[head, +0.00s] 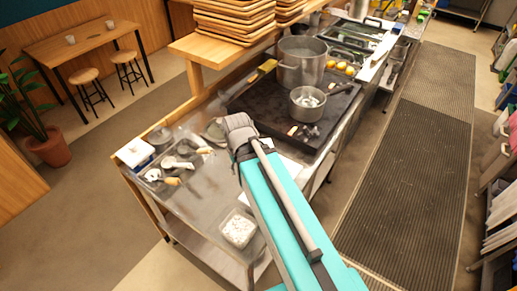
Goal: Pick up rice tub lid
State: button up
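A clear tub (239,231) with white, rice-like contents stands near the front edge of the steel counter in the head view. I cannot tell whether a lid is on it, and I cannot pick out a separate rice tub lid with certainty. A white-topped box (134,152) with a blue side stands at the counter's left end. My gripper's fingers do not show; the arm covers part of the counter.
Utensils with light handles (172,181) lie on the counter's left part. A dark stove top (262,105) carries a large pot (301,62) and a smaller pot (307,104). Wooden trays (232,18) are stacked on the shelf above. A dark floor mat (420,150) lies clear at right.

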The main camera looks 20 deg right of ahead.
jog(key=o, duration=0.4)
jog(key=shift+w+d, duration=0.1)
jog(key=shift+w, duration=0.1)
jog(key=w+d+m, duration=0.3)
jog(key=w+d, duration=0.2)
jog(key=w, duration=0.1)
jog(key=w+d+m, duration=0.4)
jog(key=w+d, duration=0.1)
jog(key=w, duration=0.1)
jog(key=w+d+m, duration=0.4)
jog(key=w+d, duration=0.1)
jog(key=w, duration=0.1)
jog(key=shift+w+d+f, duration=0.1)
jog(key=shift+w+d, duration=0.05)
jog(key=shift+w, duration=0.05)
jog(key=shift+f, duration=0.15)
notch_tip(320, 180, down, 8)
jog(key=b, duration=0.9)
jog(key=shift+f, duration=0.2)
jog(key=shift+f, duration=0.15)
